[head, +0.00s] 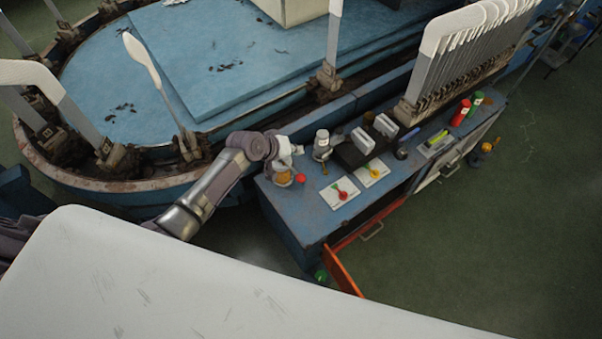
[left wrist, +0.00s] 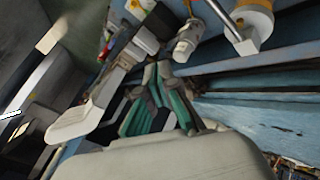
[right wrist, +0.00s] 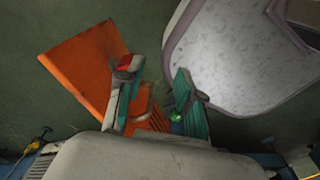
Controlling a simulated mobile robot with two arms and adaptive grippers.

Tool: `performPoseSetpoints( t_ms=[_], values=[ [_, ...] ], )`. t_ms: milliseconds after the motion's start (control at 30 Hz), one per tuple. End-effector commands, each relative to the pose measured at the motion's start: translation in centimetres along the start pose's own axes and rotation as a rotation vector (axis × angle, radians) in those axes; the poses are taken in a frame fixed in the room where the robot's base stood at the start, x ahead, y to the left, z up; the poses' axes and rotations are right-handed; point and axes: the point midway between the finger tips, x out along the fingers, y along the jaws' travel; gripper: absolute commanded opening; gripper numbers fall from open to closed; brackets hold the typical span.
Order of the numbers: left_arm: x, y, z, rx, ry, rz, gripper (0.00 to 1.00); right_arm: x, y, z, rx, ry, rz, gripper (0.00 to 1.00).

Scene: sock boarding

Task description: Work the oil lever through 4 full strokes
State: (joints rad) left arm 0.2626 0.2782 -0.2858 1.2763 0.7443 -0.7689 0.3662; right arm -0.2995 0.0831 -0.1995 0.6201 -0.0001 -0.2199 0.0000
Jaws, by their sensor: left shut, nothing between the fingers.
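An oiler with an amber cup (head: 283,179) stands at the left end of the blue bench. A red ball knob (head: 300,178) shows just right of the cup; I take it to be the end of the oil lever. The left wrist view shows the amber cup (left wrist: 254,20) at the top right, with a metal rod (left wrist: 224,18) and block beside it. My left gripper (head: 297,149) is above and behind the knob, apart from it. Its fingers (left wrist: 158,78) are shut and empty. My right gripper (right wrist: 155,72) is open and empty, above the floor and the orange drawer.
A grey-white bottle-like fitting (head: 322,143) stands right of my left gripper. Two cards with red and yellow knobs (head: 373,171) lie on the bench. An orange drawer (head: 343,270) stands open at the front. The blue oval machine (head: 190,70) lies behind.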

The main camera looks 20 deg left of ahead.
Motion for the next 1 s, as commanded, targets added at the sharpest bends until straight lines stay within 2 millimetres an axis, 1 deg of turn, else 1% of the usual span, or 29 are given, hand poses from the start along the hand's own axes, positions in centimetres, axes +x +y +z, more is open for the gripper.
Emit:
performPoseSetpoints(
  t_ms=[200, 367, 567, 800, 1000],
  values=[
    [0.1, -0.1, 0.1, 0.0, 0.0, -0.001, 0.0, 0.2, -0.1, 0.2, 0.0, -0.003, -0.001, 0.36],
    [0.8, -0.7, 0.6, 0.0, -0.001, -0.001, 0.0, 1.0, -0.3, 0.3, 0.0, -0.003, -0.003, 0.36],
    [2.5, -1.9, 1.8, 0.0, -0.001, -0.001, 0.0, 3.2, -0.6, 0.4, 0.001, -0.002, -0.006, 0.36],
    [5.0, -3.7, 3.6, 0.001, -0.001, -0.002, 0.0, 6.3, -0.7, 0.6, 0.002, -0.001, -0.007, 0.36],
    [6.1, -4.5, 4.4, 0.0, 0.0, -0.001, 0.0, 7.3, -0.7, 0.7, 0.001, -0.001, -0.006, 0.36]
  ],
)
